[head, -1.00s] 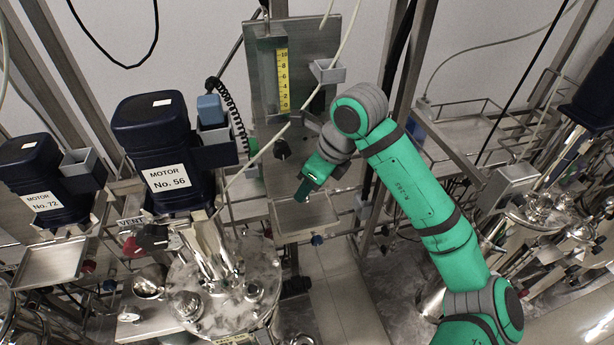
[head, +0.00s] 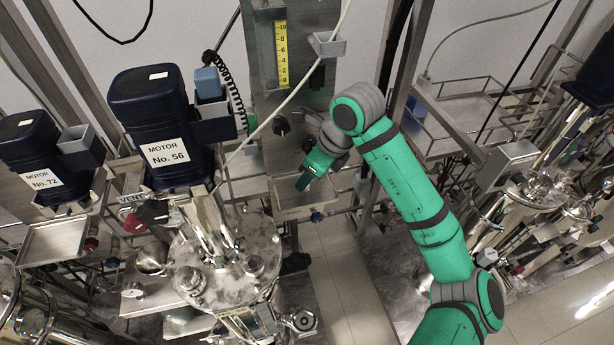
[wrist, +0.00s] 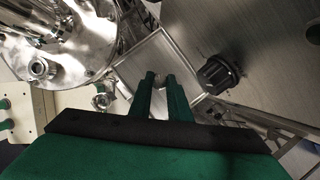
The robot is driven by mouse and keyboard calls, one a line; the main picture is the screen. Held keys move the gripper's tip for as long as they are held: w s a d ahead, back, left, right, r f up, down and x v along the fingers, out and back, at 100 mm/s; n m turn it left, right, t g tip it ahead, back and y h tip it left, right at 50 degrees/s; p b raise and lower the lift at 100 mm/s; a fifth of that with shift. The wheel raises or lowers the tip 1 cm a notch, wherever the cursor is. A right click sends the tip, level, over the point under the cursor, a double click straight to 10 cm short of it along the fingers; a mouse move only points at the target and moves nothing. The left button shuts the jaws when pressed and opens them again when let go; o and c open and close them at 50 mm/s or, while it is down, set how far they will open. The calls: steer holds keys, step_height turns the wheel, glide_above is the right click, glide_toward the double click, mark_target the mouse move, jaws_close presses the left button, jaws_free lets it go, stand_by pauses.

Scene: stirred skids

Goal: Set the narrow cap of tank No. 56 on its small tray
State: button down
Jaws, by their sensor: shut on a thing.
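Tank No. 56 (head: 225,262) stands left of centre in the head view, under the motor labelled No. 56 (head: 166,152). Its shiny lid also shows at top left in the wrist view (wrist: 85,55). The small metal tray (head: 290,209) sits right of the tank, under the upright panel. In the wrist view the tray (wrist: 136,65) lies beyond my fingertips. My gripper (head: 302,183) is over the tray, fingers pointing down towards it. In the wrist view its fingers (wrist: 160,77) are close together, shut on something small. The narrow cap cannot be made out clearly between them.
The upright panel with a yellow scale (head: 282,55) and a black knob (head: 281,126) stands right behind the tray. The knob is close right of my fingers in the wrist view (wrist: 218,73). Another tray (head: 52,241) is below motor No. 72 (head: 42,180).

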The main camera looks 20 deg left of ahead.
steer(key=shift+f, duration=0.65)
steer(key=c, duration=1.6)
jaws_free()
steer(key=v, duration=0.7)
